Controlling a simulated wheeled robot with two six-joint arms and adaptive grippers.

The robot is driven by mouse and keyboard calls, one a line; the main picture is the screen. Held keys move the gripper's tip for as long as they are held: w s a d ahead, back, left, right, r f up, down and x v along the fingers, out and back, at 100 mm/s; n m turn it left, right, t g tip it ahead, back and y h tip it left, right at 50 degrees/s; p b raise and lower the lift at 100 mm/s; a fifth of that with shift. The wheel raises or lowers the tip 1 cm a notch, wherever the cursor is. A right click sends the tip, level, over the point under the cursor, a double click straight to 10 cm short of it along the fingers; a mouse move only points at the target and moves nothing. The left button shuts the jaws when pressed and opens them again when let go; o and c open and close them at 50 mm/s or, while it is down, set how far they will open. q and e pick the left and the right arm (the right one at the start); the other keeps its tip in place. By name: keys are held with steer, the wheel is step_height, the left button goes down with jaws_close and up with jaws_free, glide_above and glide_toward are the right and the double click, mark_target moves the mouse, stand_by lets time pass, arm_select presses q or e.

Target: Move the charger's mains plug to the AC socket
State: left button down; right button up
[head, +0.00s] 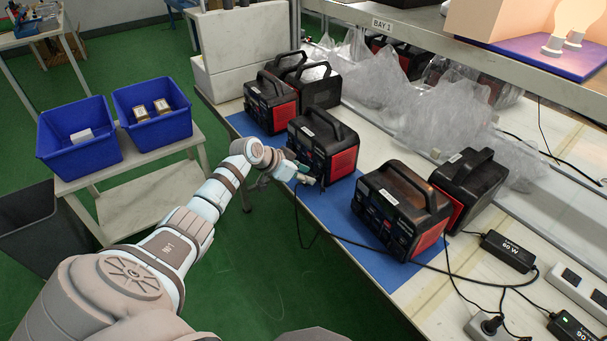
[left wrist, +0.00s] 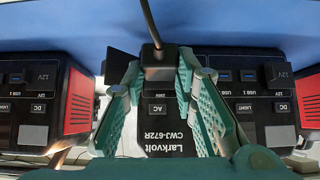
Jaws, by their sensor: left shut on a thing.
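My left gripper (head: 296,176) is shut on a black mains plug (left wrist: 159,68) at the front panel of the middle power station (head: 340,160). In the left wrist view the green fingers (left wrist: 160,60) stand on either side of the plug. That view shows the panel upside down, with the plug by the label AC (left wrist: 158,107) and the name Larkvolt CWJ-672R. The plug hides the AC socket, and I cannot tell how deep it sits. Its black cable (head: 298,222) hangs over the table edge. The right gripper is out of view.
More power stations stand behind (head: 269,104) and in front (head: 402,213) on the blue mat (head: 362,242). A 60 W adapter (head: 508,250), a 90 W adapter (head: 573,329) and a white power strip (head: 583,287) lie at the right. Plastic wrap (head: 405,112) lies behind.

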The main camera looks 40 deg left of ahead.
arm_select(q)
steer(key=shift+w, duration=0.1)
stand_by(0.3)
steer(key=shift+w+d, duration=0.2)
steer(key=shift+w, duration=0.35)
steer(key=shift+w, duration=0.15)
stand_by(0.4)
steer(key=c, duration=1.2)
jaws_free()
